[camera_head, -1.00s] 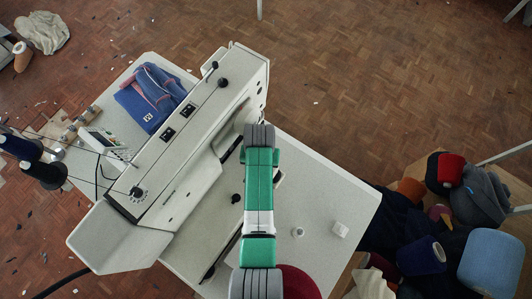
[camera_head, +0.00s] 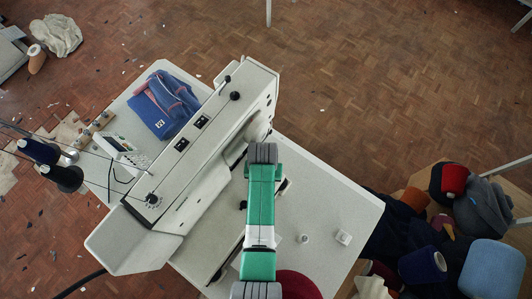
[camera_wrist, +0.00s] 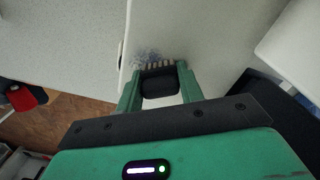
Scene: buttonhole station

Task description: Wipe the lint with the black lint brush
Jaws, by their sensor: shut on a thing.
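The black lint brush (camera_wrist: 160,88) is between the two green fingers of my gripper (camera_wrist: 160,82) in the wrist view. My gripper is shut on it. Its pale bristles point away from me, toward the white surface. A grey-blue patch of lint (camera_wrist: 145,56) lies on that surface, just beyond the bristles and slightly left. I cannot tell whether the bristles touch the lint. In the head view my arm hides the gripper, the brush and the lint.
The white buttonhole machine (camera_head: 190,165) stands on a pale table (camera_head: 325,205). Two small white items (camera_head: 343,237) lie on its right part. Folded blue cloth (camera_head: 165,103) and thread cones (camera_head: 62,178) are at left. A wooden surface heaped with coloured items, including a light blue one (camera_head: 490,267), adjoins at right.

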